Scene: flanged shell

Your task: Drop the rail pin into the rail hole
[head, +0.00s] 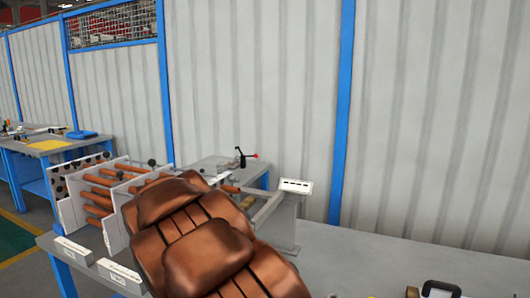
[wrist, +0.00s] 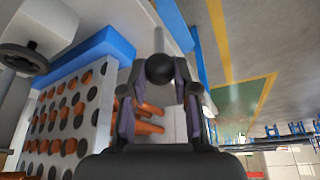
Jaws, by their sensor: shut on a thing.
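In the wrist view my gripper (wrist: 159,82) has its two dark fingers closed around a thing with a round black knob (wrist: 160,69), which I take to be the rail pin. A grey rod shows beyond the knob, but I cannot tell whether it belongs to the pin. In the head view the gripper and pin are hidden behind my brown arm. A grey rail-like bar (head: 265,211) with a white label plate (head: 296,186) stands on the bench right of the arm. I cannot make out the rail hole.
White racks (head: 88,200) with orange rods stand left of my arm; a perforated panel (wrist: 50,100) with orange rods and a handwheel (wrist: 23,59) show in the wrist view. A toggle clamp (head: 240,158) is behind. The grey bench (head: 350,262) has bare room at right.

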